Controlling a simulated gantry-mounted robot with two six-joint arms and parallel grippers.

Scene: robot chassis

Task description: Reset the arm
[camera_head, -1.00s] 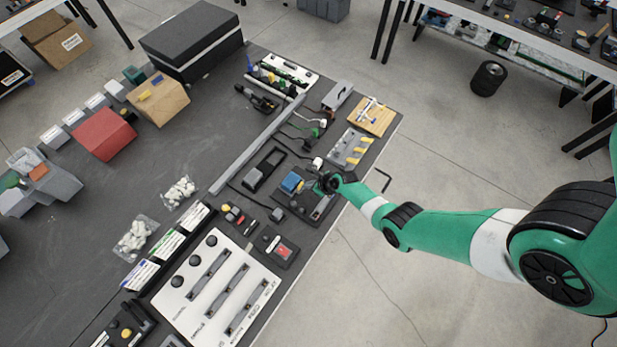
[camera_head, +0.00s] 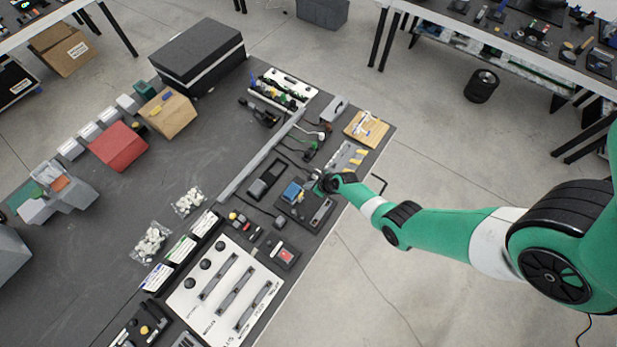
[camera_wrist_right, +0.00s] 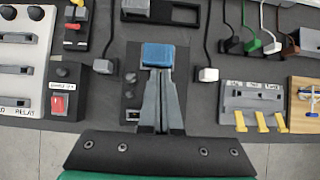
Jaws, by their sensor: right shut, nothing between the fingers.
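My right arm (camera_head: 440,232) reaches in from the right over the table edge. My right gripper (camera_head: 313,184) is small and partly hidden by its own wrist in the head view. In the right wrist view the gripper's fingers (camera_wrist_right: 160,92) are shut together with nothing between them. Their tips appear just short of a blue block (camera_wrist_right: 158,55), which also shows in the head view (camera_head: 291,192). The block is on a dark device base (camera_head: 305,208). Whether the tips touch the block cannot be told. My left gripper is not in view.
A white panel with knobs and slots (camera_head: 225,295) lies near the front table edge. A grey plate with yellow hooks (camera_head: 347,157) and a wooden board (camera_head: 366,130) lie beyond the gripper. A grey rail (camera_head: 262,152) crosses the table. Floor (camera_head: 400,280) right of the table is clear.

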